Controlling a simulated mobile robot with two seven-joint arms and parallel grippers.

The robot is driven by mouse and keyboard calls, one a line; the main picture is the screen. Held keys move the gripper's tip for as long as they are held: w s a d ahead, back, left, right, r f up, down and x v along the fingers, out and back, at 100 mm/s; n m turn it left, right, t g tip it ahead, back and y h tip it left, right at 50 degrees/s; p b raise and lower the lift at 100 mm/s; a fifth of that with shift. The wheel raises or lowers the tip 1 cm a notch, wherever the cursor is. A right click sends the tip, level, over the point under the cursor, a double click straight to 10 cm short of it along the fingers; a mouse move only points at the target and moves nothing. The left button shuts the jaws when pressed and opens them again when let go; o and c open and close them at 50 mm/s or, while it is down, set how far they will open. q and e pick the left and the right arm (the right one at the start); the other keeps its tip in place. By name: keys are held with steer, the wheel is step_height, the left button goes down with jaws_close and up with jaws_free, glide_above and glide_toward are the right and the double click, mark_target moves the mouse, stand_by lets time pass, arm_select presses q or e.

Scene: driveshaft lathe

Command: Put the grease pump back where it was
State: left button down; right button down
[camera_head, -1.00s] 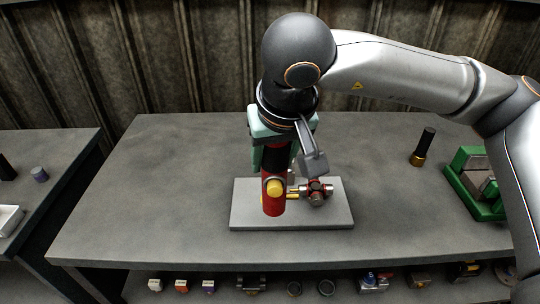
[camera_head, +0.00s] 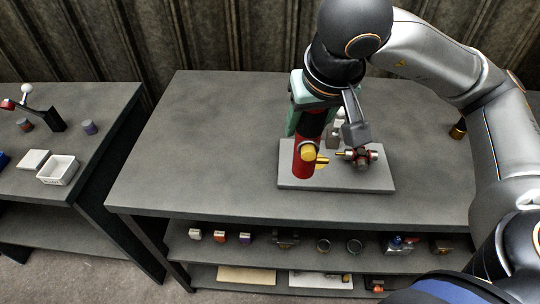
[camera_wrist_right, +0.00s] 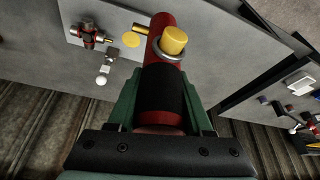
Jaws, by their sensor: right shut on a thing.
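The grease pump (camera_head: 303,160) is a red cylinder with a black band and a yellow cap. My right gripper (camera_head: 312,112) has green fingers and is shut on the pump around its black band. The right wrist view shows the pump (camera_wrist_right: 168,65) upright between the fingers (camera_wrist_right: 163,112). The pump appears over the left part of a pale grey plate (camera_head: 350,181); I cannot tell whether it touches it. A yellow nozzle points right, towards a red and metal cross joint (camera_head: 360,157) on the plate. My left gripper is out of view.
The workbench (camera_head: 210,150) is clear left of the plate. A black and gold cylinder (camera_head: 458,130) stands at the right, partly behind my arm. A shelf below holds several small parts. A gap separates the left table, which has a white box (camera_head: 58,171) and a lever.

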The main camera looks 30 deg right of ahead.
steer(key=shift+w+d+f, duration=0.1)
steer(key=shift+w, duration=0.1)
steer(key=w+d+f, duration=0.2)
steer(key=w+f, duration=0.4)
steer(key=w+d+f+b, duration=0.1)
steer(key=w+d+f, duration=0.2)
steer(key=w+f, duration=0.3)
steer(key=shift+w+d+f, duration=0.25)
steer(key=shift+d+f, duration=0.1)
steer(key=shift+f, duration=0.15)
steer(key=shift+c, duration=1.6)
jaws_free()
